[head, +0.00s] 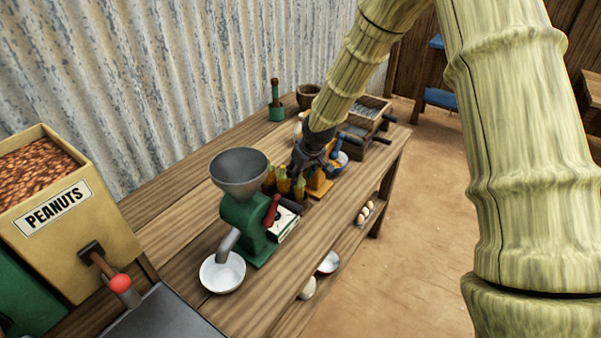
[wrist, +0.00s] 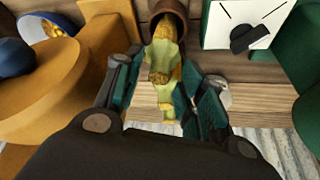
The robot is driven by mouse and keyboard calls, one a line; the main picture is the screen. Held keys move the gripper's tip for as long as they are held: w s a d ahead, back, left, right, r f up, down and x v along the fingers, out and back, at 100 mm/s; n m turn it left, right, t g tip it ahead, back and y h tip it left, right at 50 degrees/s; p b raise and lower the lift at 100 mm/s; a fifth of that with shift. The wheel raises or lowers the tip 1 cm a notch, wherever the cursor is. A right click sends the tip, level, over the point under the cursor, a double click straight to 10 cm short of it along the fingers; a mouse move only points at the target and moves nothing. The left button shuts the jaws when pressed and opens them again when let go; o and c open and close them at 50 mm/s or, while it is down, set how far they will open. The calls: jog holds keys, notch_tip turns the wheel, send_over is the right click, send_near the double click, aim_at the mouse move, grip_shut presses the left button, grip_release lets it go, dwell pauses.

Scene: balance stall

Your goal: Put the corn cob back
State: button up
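A corn cob (wrist: 163,70), yellow with pale green husk, lies lengthwise between the two fingers of my gripper (wrist: 162,85) in the wrist view. The right finger is close against it; a narrow gap seems to show on the left, so I cannot tell whether the fingers grip it. The cob's far end meets a round brown opening (wrist: 168,8); whether it is inside is unclear. In the head view my gripper (head: 305,160) reaches down over the bench, and the cob between its fingers cannot be made out.
Several yellow upright items (head: 284,184) stand just left of my gripper. A green grinder with a grey funnel (head: 239,170) and a white bowl (head: 222,272) stand nearer. An orange device (head: 319,184) is close at the right. A peanut bin (head: 75,225) is at the left.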

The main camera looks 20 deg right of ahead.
jog(key=b+v, duration=0.2)
jog(key=v, duration=1)
jog(key=shift+b, duration=0.3)
jog(key=shift+s, duration=0.1)
